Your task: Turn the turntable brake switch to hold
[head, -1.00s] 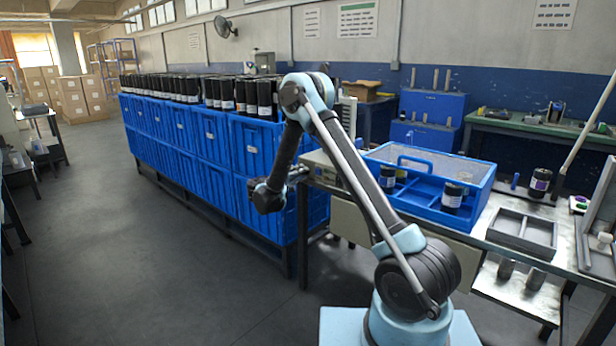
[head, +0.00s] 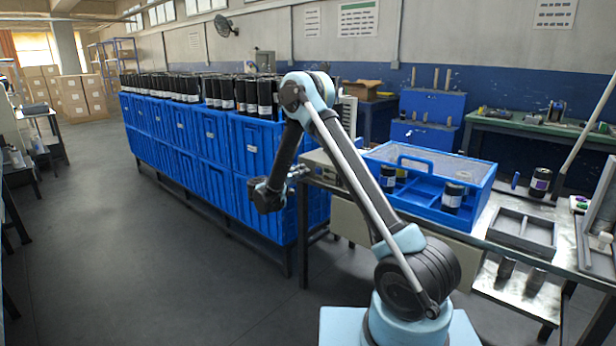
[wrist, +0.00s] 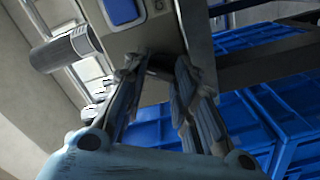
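In the wrist view, a grey box (wrist: 160,42) with a blue patch on its face stands in front of my gripper (wrist: 158,68). A short dark part (wrist: 160,67), possibly the brake switch, shows between my two fingertips at the lower edge of this box. The fingers stand apart on either side of it; I cannot tell whether they press on it. No label or switch position is readable. In the head view, my gripper (head: 298,173) is at the left end of the workbench, near a grey box (head: 324,166), with its fingertips too small to make out.
Stacked blue crates (head: 212,135) with black rolls on top stand left of my gripper. A blue tray (head: 425,205) holding black jars sits on the bench to the right. A grey cylinder (wrist: 62,50) juts out left of the box in the wrist view. The floor at left is clear.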

